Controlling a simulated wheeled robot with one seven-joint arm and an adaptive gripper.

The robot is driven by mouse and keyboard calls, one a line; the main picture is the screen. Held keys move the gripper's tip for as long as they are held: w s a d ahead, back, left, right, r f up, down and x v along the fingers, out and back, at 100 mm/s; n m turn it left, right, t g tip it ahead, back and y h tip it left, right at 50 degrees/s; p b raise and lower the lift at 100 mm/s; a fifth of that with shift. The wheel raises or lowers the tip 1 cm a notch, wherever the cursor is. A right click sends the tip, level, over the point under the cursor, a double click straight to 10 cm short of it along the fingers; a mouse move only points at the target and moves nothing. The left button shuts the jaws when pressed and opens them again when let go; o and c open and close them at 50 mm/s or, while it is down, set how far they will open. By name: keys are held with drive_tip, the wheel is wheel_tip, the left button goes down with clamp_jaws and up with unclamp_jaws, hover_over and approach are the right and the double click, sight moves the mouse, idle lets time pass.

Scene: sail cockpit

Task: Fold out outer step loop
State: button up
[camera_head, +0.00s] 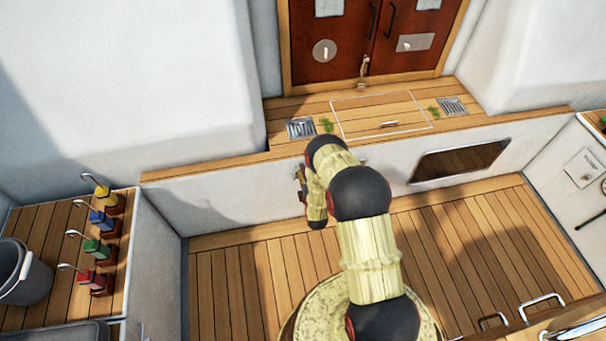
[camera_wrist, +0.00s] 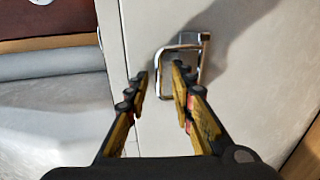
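A chrome step loop (camera_wrist: 161,84) is fixed to a pale panel in the wrist view, with its bracket at the loop's upper right. My gripper (camera_wrist: 160,72) is open, with its two fingers pointing toward the loop. The loop's left bar appears between the fingertips, and the right fingertip overlaps the loop's opening. I cannot tell whether either finger touches the bar. In the head view, my gripper (camera_head: 301,182) is beside the white step wall (camera_head: 235,195), below the wooden ledge. My arm covers part of that wall, and the loop cannot be made out there.
A wooden ledge (camera_head: 220,158) runs above the wall, below red-brown doors (camera_head: 345,45). A dark window (camera_head: 460,160) lies right of my arm. Colored handles (camera_head: 105,225) and a grey bucket (camera_head: 25,275) stand at left. Metal rails (camera_head: 541,302) are at lower right.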

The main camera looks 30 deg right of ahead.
drive_tip(key=c, duration=0.3)
clamp_jaws()
idle(0.3)
